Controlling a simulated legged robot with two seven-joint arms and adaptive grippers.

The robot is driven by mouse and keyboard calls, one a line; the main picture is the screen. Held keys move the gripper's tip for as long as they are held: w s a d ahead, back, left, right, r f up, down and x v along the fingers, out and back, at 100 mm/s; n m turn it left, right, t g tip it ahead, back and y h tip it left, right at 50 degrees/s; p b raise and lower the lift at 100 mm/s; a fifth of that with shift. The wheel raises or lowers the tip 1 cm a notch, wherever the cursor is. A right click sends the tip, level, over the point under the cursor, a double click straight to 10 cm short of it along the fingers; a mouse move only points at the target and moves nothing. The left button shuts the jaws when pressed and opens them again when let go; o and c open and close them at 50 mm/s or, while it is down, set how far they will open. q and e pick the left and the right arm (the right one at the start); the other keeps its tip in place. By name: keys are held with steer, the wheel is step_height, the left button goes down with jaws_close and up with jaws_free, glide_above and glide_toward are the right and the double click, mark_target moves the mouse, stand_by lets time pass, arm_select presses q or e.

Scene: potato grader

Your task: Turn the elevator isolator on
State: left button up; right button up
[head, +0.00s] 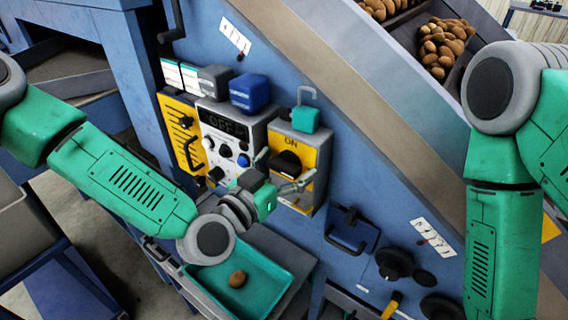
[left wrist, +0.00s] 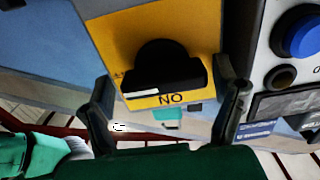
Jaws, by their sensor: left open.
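The isolator is a yellow-faced box (head: 319,160) with a black rotary handle (head: 287,163) and the word ON above it. My left gripper (head: 283,172) is open in front of this face, with its fingers spread to either side of the handle. In the left wrist view the black handle (left wrist: 165,72) lies between the open fingers (left wrist: 168,103), seen upside down. Its bar lies roughly across the picture, with a white mark toward one end. I cannot tell whether a finger touches it. My right arm is at the right; its gripper is out of view.
A teal padlock (head: 306,119) sits on top of the isolator box. To its left is a control panel (head: 222,150) with a display reading OFF, knobs and buttons. A teal tray (head: 207,282) with one potato (head: 237,279) is below. A black-handled hatch (head: 351,231) is at lower right.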

arm_select(q)
steer(key=shift+d, duration=0.15)
steer(key=c, duration=1.2)
steer(key=shift+o, duration=0.2)
steer(key=shift+w+a+f, duration=0.1)
steer(key=shift+a, duration=0.35)
arm_select(e)
steer(key=shift+w, duration=0.2)
arm_select(q)
steer(key=shift+d, duration=0.15)
arm_select(e)
steer(key=shift+d+f, duration=0.1)
